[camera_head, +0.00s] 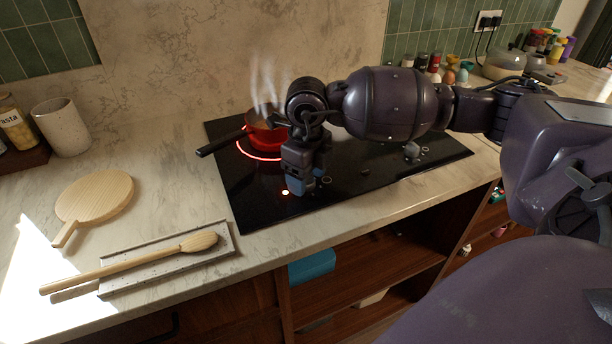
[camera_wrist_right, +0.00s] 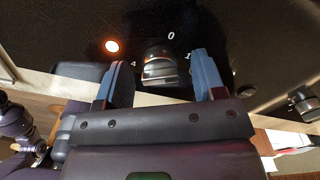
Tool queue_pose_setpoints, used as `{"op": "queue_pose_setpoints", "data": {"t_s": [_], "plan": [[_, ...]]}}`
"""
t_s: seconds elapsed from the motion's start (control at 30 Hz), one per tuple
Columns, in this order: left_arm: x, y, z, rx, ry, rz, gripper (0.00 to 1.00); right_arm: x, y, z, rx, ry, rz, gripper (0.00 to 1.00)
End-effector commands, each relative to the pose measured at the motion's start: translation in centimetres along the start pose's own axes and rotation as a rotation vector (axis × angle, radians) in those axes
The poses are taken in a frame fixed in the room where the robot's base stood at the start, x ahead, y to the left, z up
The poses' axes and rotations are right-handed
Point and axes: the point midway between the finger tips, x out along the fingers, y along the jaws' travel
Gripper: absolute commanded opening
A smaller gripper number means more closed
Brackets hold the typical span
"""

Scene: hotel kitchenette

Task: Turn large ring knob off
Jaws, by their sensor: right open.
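The large ring (camera_head: 258,153) on the black cooktop (camera_head: 228,171) glows red under a steaming red pan (camera_head: 266,137). In the right wrist view, a dark knob with a metallic side (camera_wrist_right: 160,66) stands between the two blue fingers of my right gripper (camera_wrist_right: 160,62). The fingers are open, one on each side of it, with visible gaps. An orange light (camera_wrist_right: 112,46) is lit beside this knob, and a "0" is printed just above it. In the head view my right gripper (camera_head: 303,186) points down at the cooktop's front edge and hides the knob. My left gripper is not seen.
Another knob (camera_head: 412,151) sits farther right on the cooktop. The pan's black handle (camera_head: 220,143) sticks out left. Spice jars (camera_head: 434,66) stand at the back right.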

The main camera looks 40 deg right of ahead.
Motion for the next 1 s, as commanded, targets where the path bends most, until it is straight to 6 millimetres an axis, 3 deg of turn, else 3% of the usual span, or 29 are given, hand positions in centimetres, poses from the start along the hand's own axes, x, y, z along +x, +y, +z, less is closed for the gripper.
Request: {"op": "queue_pose_setpoints", "data": {"t_s": [0.33, 0.6, 0.67, 1.0], "plan": [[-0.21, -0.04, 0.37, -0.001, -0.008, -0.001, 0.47, 0.22, -0.01, 0.01, 0.000, -0.001, 0.000, 0.62], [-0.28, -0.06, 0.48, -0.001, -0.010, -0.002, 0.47, 0.21, -0.01, 0.01, 0.000, -0.001, 0.000, 0.20], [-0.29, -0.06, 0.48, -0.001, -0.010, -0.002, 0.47, 0.20, -0.01, 0.01, 0.000, -0.001, 0.000, 0.14], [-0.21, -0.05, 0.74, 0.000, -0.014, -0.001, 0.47, 0.25, -0.02, 0.02, -0.058, -0.001, 0.000, 0.14]]}}
